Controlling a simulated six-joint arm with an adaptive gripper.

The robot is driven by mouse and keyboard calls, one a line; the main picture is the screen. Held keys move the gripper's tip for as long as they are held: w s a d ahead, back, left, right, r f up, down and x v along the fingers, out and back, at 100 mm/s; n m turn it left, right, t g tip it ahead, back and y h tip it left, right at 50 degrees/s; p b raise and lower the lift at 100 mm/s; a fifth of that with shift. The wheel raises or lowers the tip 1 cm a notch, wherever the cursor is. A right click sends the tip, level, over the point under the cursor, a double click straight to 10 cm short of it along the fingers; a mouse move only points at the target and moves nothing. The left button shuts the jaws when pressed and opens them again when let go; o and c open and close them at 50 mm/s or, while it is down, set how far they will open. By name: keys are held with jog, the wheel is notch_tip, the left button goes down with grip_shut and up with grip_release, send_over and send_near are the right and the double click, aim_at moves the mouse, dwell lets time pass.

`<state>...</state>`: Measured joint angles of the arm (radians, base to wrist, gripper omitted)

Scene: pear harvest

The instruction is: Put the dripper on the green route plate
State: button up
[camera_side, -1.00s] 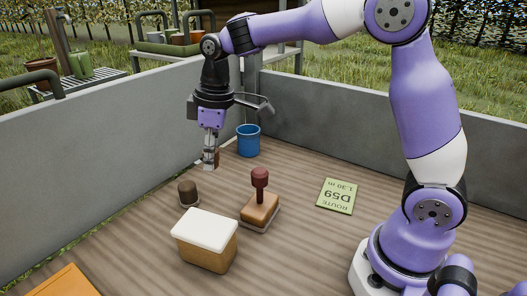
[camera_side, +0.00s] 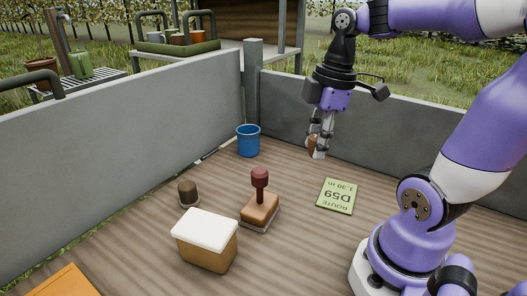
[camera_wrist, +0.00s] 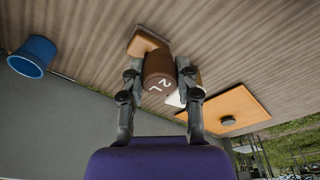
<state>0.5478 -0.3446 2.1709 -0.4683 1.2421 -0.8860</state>
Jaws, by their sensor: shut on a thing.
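The dripper is a small brown cylinder with a pale "2L" mark on its end; it shows in the wrist view (camera_wrist: 159,82) between both fingers and in the side view (camera_side: 312,143). My gripper (camera_side: 318,147) is shut on it and holds it raised above the boards. The green route plate (camera_side: 338,196) lies flat on the boards, marked "ROUTE D59 1:30 m". In the side view, my gripper is above and slightly left of the plate. Nothing lies on the plate. The plate is not visible in the wrist view.
A stamp with a dark red handle (camera_side: 259,198) stands left of the plate. A white-topped tan box (camera_side: 206,241), a dark brown knob (camera_side: 188,193) and a blue cup (camera_side: 248,141) stand further left. Grey walls (camera_side: 400,125) border the boards. An orange board (camera_side: 68,285) lies front left.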

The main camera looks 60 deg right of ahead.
notch_tip(320, 180, down, 5)
send_over(336, 194)
jog(key=f, duration=0.7)
jog(key=shift+s, duration=0.3)
jog(key=shift+d+f, duration=0.1)
jog(key=shift+f, duration=1.9)
jog(key=shift+f, duration=0.1)
jog(key=o, duration=0.8)
